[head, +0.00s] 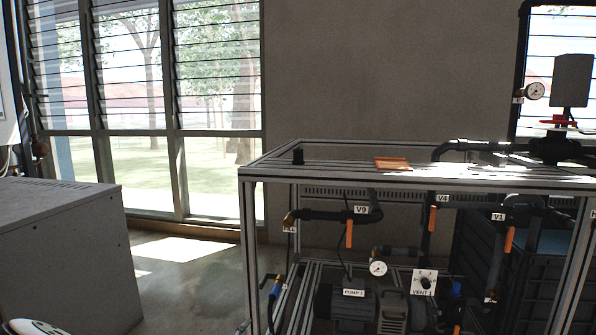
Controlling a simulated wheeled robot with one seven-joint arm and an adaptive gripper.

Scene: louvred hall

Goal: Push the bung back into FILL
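A small label (290,229), too small to read surely but apparently FILL, hangs at the left end of the pipe run inside the metal frame. A brass-coloured pipe end (290,217) sits just above it; its opening is too small to make out. A small black piece (298,156) stands on the frame's top at the far left corner; I cannot tell whether it is the bung.
The grey frame (420,181) encloses pipes, orange-handled valves V9 (349,232) and V4 (432,218), a gauge (378,268) and a pump (353,305). An orange tray (392,163) lies on top. A grey cabinet (65,250) stands left, with open floor between.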

